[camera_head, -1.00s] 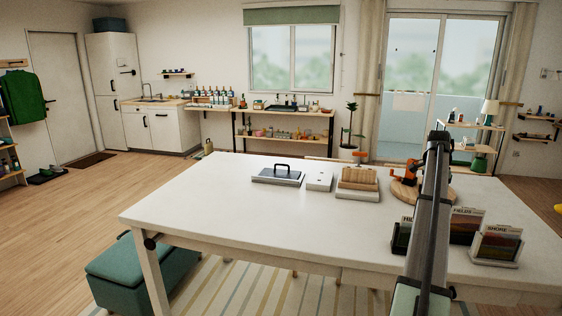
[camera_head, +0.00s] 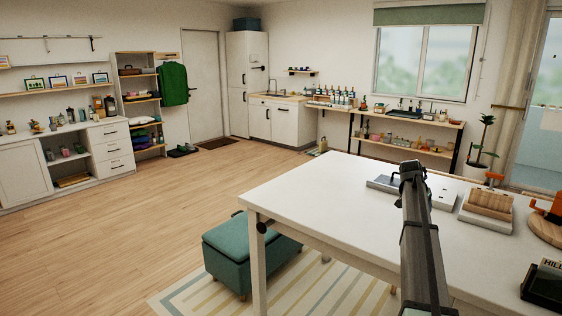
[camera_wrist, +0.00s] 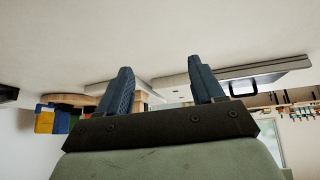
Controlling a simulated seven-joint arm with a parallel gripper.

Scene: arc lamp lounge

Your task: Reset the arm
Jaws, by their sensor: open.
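My gripper (camera_wrist: 160,76) shows in the wrist view with its two blue-grey fingers spread apart. Nothing is between the fingers. The white tabletop (camera_wrist: 150,25) fills the upper part of that upside-down view. In the head view my arm rises in front of the white table (camera_head: 310,193); its fingers cannot be made out there. A flat grey piece with a dark handle (camera_wrist: 238,78) lies on the table beyond the right finger. It also shows in the head view, partly behind my arm (camera_head: 381,183).
A wooden block on a pale base (camera_head: 488,204), an orange device on a round board (camera_head: 548,212) and a dark card holder (camera_head: 543,287) stand on the table's right. A green ottoman (camera_head: 250,255) is by the table's left leg. The wooden floor (camera_head: 130,230) at left is clear.

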